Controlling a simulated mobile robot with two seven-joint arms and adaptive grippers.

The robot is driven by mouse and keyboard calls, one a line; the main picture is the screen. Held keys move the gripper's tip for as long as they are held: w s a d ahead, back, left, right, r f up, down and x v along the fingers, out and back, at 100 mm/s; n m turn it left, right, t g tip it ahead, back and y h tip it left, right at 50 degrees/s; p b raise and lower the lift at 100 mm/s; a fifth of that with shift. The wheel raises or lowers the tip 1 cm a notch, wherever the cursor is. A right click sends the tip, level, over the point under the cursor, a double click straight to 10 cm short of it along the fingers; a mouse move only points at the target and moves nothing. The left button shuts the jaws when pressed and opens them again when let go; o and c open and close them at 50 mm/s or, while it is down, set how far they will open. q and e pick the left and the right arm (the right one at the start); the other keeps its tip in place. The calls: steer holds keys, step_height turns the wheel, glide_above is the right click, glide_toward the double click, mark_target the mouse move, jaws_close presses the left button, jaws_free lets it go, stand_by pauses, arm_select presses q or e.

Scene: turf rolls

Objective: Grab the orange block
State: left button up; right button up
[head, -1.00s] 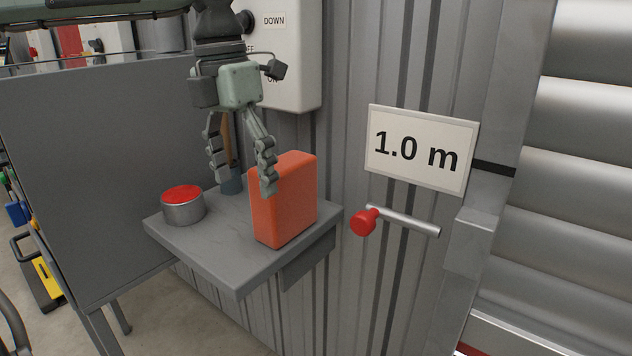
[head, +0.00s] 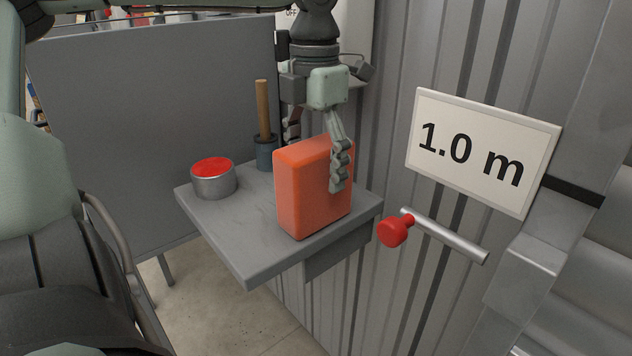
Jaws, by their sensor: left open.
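The orange block (head: 298,195) stands upright on a small grey shelf (head: 243,262) against the corrugated wall. My left gripper (head: 315,150) points down at the block's top from above. Its jaws are open. One finger shows in front of the block's right face, and the other finger is partly hidden behind the block's top edge. The fingers seem to be on either side of the block; I cannot tell whether they touch it. My right gripper is not in view.
A round tin with a red top (head: 213,180) and a dark cup with a wooden handle (head: 264,150) stand left of and behind the block. A red knob on a metal bar (head: 450,238) and a "1.0 m" sign (head: 482,150) are to the right. The shelf's front left is clear.

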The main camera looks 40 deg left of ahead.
arm_select(q)
step_height(320, 180, down, 2)
steer(key=shift+f, duration=0.1)
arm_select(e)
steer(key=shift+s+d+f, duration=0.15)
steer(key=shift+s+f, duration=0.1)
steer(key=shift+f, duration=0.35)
arm_select(q)
steer(key=c, duration=1.3)
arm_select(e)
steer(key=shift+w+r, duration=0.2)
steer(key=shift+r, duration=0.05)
